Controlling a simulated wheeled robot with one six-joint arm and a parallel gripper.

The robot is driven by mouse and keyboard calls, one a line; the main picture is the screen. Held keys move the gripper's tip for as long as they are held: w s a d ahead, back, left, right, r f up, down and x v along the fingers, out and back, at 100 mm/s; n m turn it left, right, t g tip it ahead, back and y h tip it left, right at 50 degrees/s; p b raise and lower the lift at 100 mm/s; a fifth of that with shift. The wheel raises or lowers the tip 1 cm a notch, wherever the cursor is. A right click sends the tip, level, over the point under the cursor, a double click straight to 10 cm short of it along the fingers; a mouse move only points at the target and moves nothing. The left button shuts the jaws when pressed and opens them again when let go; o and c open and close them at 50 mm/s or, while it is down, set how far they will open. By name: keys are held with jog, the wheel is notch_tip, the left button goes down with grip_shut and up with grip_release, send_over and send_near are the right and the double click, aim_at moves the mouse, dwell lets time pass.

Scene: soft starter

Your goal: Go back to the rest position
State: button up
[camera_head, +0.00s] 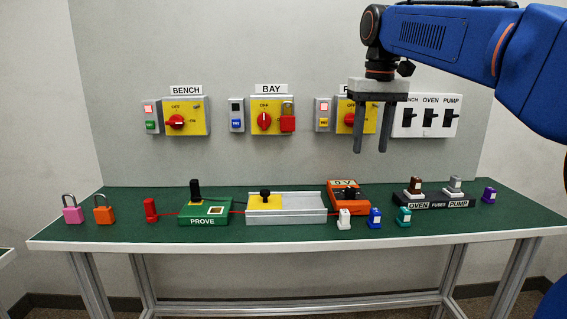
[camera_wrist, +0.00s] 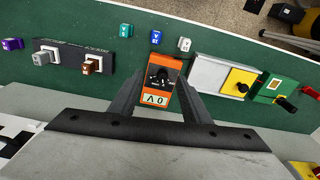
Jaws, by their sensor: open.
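My gripper (camera_head: 371,150) hangs fingers-down above the back right part of the green table (camera_head: 270,236), in front of the wall panels. Its two fingers are apart with nothing between them. In the wrist view my gripper (camera_wrist: 155,100) shows its fingers on either side of the orange meter (camera_wrist: 159,97), which lies on the table well below. In the head view the orange meter (camera_head: 347,205) reads "0 V". My blue arm (camera_head: 440,35) comes in from the upper right.
Wall switches BENCH (camera_head: 186,116), BAY (camera_head: 270,116) with a red padlock (camera_head: 287,124), and a partly hidden one stand behind. The table holds pink (camera_head: 73,215) and orange padlocks (camera_head: 104,215), the PROVE unit (camera_head: 206,213), a grey tray (camera_head: 300,203), and a fuse block (camera_head: 436,202).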

jog(key=s+d+f+t, duration=0.2)
jog(key=s+f, duration=1.2)
jog(key=f, duration=0.1)
jog(key=s+d+f+t, duration=0.1)
jog(key=s+d+f, duration=0.2)
jog(key=s+f, duration=1)
notch_tip(320, 180, down, 3)
jog(key=shift+s+r+m+t, duration=0.1)
jog(key=shift+s+m+t, duration=0.25)
jog(key=shift+m+t, duration=0.05)
